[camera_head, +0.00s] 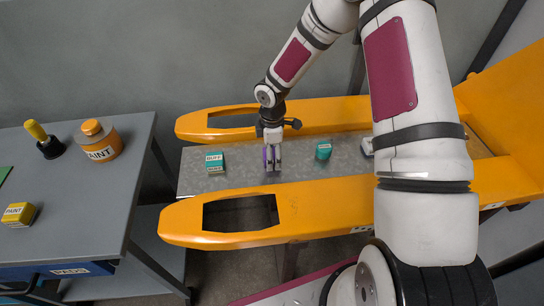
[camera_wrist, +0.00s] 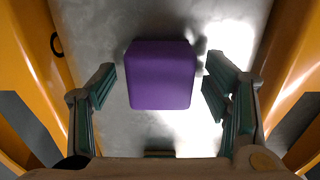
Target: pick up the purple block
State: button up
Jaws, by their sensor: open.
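The purple block (camera_wrist: 160,76) lies on the grey metal surface (camera_wrist: 88,22) in the wrist view, between and a little beyond the fingertips. My gripper (camera_wrist: 159,86) is open, with a finger on each side of the block and a gap on both sides. In the head view my gripper (camera_head: 272,160) points straight down over the metal surface. The block (camera_head: 268,156) is mostly hidden there by the fingers; only a bit of purple shows.
A teal and white box (camera_head: 215,162) stands left of my gripper and a teal item (camera_head: 323,150) to its right. Yellow fork arms (camera_head: 330,218) run along both sides. A grey table (camera_head: 75,205) at left holds an orange paint jar (camera_head: 99,141) and a yellow box (camera_head: 18,214).

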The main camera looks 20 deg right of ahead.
jog(key=c, duration=1.3)
jog(key=shift+r, duration=0.15)
notch_tip(320, 180, up, 10)
jog(key=shift+f, duration=0.1)
jog(key=o, duration=0.5)
jog(key=c, duration=0.6)
